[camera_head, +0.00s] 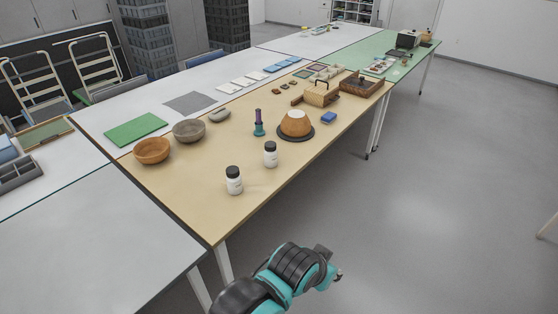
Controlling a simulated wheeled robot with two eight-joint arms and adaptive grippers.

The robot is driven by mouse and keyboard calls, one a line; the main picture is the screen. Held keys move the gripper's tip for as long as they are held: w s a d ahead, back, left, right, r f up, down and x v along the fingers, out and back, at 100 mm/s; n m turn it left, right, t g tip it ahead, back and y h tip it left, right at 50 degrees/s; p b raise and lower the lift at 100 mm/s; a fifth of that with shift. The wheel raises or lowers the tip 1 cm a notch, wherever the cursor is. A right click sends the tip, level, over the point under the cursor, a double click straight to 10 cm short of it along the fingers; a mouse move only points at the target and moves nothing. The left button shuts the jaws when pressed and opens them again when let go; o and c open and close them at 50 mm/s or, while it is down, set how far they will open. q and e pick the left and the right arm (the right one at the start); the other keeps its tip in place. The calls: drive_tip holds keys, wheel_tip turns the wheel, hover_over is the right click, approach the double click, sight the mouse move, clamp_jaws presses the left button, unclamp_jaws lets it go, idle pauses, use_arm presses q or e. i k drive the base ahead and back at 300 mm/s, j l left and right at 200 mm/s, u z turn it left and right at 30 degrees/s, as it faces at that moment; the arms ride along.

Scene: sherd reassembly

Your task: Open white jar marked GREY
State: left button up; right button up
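Two white jars with dark lids stand upright near the front edge of the tan table, a nearer jar (234,184) and a farther jar (270,156). Each has small dark marking on its front, too small to read, so I cannot tell which is marked GREY. Both lids are on. One arm, seemingly my left, enters at the bottom, and its gripper (334,268) is over the floor, off the table's front edge and apart from both jars. Its fingers are too small and turned to tell open from shut. My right gripper does not show.
Behind the jars are an orange bowl (152,150), a grey bowl (189,131), a purple and teal tool (259,123) and an upturned bowl (296,122) on a dark disc. A blue block (329,118) lies to the right. The table around the jars is clear.

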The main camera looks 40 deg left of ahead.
sight(235, 185)
drive_tip(key=i+z, duration=0.35)
drive_tip(key=i, duration=1.7)
drive_tip(key=i+l+u, duration=0.1)
drive_tip(key=u, duration=3.3)
drive_tip(key=l, duration=0.6)
